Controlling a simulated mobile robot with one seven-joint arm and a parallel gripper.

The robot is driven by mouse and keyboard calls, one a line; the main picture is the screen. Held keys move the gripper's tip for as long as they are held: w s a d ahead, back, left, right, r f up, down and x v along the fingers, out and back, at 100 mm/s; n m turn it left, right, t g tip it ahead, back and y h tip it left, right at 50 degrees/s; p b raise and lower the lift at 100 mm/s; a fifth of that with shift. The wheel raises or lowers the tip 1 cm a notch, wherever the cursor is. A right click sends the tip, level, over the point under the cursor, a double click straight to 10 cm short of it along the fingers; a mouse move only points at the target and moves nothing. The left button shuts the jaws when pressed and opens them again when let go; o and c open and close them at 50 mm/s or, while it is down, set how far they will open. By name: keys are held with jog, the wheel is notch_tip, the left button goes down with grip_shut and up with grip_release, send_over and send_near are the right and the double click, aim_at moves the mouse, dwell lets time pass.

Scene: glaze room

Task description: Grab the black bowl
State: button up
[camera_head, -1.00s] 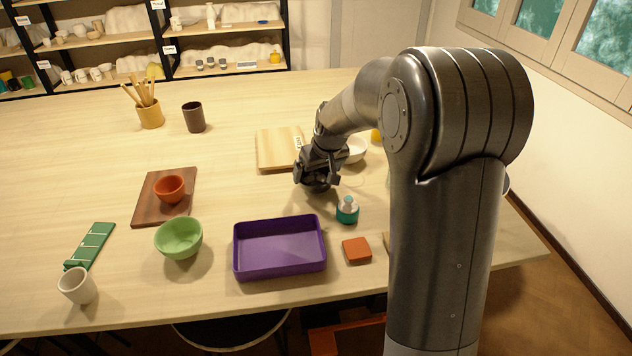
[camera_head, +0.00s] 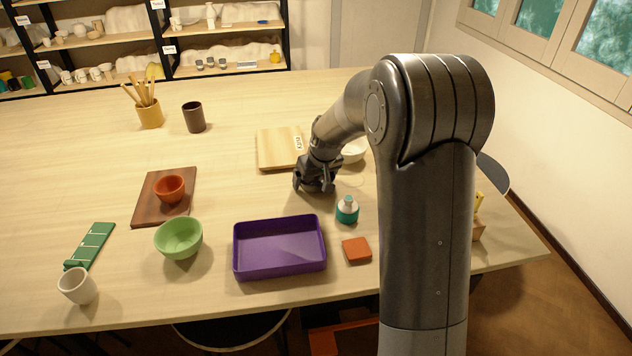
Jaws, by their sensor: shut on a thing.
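My gripper (camera_head: 314,181) is low over the table, just in front of the wooden board. It is shut on a dark thing that looks like the black bowl (camera_head: 319,187). My gripper's fingers and wrist hide most of the bowl, so its rim shows only in part. I cannot tell whether it touches the tabletop.
A white bowl (camera_head: 354,151) and a wooden board (camera_head: 277,149) lie behind.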

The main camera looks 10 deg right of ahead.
jog(key=shift+c, duration=0.9)
